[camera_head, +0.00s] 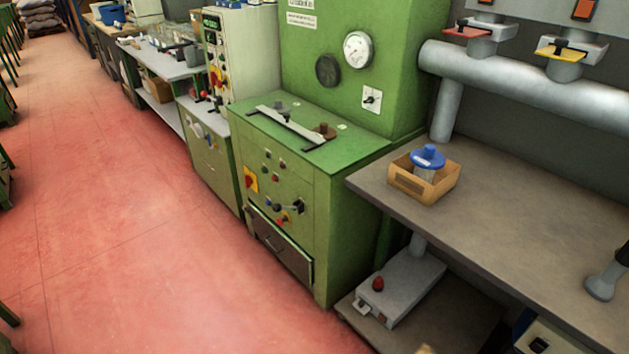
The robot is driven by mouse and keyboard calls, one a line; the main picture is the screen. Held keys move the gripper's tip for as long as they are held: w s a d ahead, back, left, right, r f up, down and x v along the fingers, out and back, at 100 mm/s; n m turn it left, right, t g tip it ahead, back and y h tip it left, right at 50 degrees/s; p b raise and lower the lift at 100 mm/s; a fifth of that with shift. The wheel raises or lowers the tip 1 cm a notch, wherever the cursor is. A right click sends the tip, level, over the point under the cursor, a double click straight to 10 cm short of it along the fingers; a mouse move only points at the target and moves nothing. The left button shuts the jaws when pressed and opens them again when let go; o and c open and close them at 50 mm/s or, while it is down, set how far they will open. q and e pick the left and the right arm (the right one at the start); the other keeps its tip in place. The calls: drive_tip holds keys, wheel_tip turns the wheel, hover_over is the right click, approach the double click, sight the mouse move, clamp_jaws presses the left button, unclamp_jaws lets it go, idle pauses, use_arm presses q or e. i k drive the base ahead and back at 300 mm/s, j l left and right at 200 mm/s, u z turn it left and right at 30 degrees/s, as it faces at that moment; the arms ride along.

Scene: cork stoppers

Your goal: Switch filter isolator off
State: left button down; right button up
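No part is readably labelled as the filter isolator, so I cannot tell which switch it is. A green machine (325,185) stands in the middle. Its front has a red switch on a yellow plate (250,180) and several small knobs and buttons (285,210). A white plate with a dark rotary switch (372,98) is on its upper right face. A grey box with a red button (400,285) sits on the low shelf. A pale panel with a dark knob (540,344) shows at the bottom right. Switch positions are too small to read.
A brown bench (520,215) at right bears a wooden box (408,188) with a blue-topped item (428,157). A grey pipe (530,85) with red and yellow levers runs above. Red floor (140,240) is clear at left. A drawer (280,245) is low on the green machine.

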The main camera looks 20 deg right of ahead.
sight(248, 180)
drive_tip(key=i+j+z, duration=0.2)
drive_tip(key=i+z, duration=0.25)
drive_tip(key=i+j+z, duration=0.3)
drive_tip(key=z, duration=0.2)
drive_tip(key=i+j+z, duration=0.25)
drive_tip(key=j+z, duration=0.2)
drive_tip(key=i+j, duration=0.15)
drive_tip(key=j, duration=0.15)
drive_tip(key=i+j, duration=0.15)
drive_tip(key=j, duration=0.2)
drive_tip(key=i+j, duration=0.15)
drive_tip(key=j, duration=0.15)
drive_tip(key=z, duration=0.05)
